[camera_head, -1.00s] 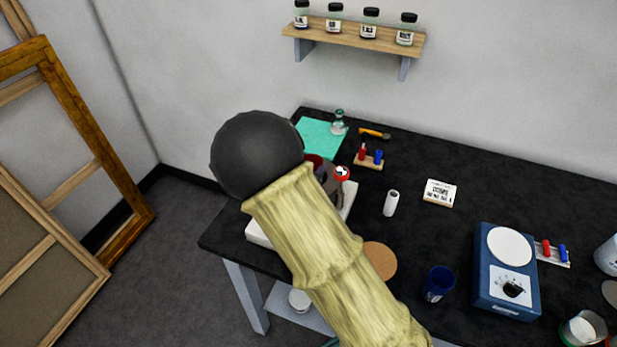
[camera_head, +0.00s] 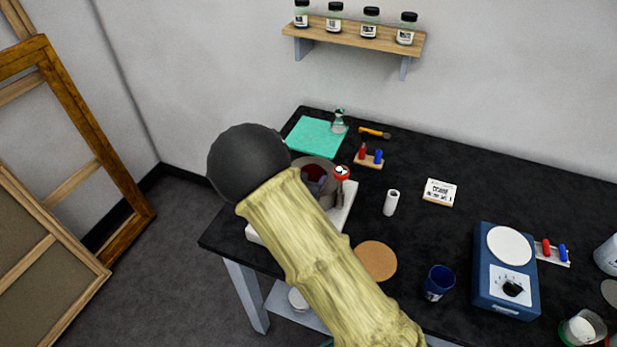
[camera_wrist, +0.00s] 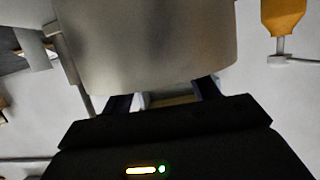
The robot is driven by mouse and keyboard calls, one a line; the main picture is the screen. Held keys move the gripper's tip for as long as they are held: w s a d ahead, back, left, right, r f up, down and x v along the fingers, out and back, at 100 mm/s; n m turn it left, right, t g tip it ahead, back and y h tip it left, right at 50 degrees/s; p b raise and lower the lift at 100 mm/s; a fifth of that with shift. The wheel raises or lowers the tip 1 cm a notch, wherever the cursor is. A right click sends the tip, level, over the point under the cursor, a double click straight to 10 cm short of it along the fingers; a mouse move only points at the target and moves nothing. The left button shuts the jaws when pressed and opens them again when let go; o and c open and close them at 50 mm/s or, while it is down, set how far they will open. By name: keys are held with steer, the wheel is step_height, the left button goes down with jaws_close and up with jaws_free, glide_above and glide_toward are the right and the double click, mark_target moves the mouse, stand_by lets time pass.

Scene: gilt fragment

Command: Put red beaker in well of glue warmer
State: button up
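The red beaker (camera_head: 314,172) shows in the head view as a dark red round shape inside the grey ring of the glue warmer's well. The glue warmer (camera_head: 345,212) has a white base at the left end of the bench, partly hidden by my arm. My gripper (camera_wrist: 163,98) shows in the wrist view with its dark fingers apart and a pale gap between them. A large pale grey curved body (camera_wrist: 150,45) fills the view just beyond the fingers; I cannot tell whether they touch it. In the head view my arm hides the fingers.
A white cylinder (camera_head: 391,203), cork disc (camera_head: 376,262), blue cup (camera_head: 438,283) and blue hotplate (camera_head: 507,285) stand to the right. A teal mat (camera_head: 314,137) lies behind. Bare black bench shows between them.

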steer(key=shift+r, duration=0.2)
steer(key=b+v, duration=0.1)
steer(key=v, duration=1.1)
stand_by(0.3)
steer(key=d+n+g+y, duration=0.2)
steer(key=d+g+y, duration=0.3)
steer(key=d, duration=0.3)
steer(key=s+d+r+n+g, duration=0.2)
steer(key=s+d+g, duration=0.3)
steer(key=s+d, duration=0.8)
steer(key=shift+s+d+r+g, duration=0.2)
steer(key=shift+s+d+g, duration=0.1)
steer(key=shift+s, duration=0.35)
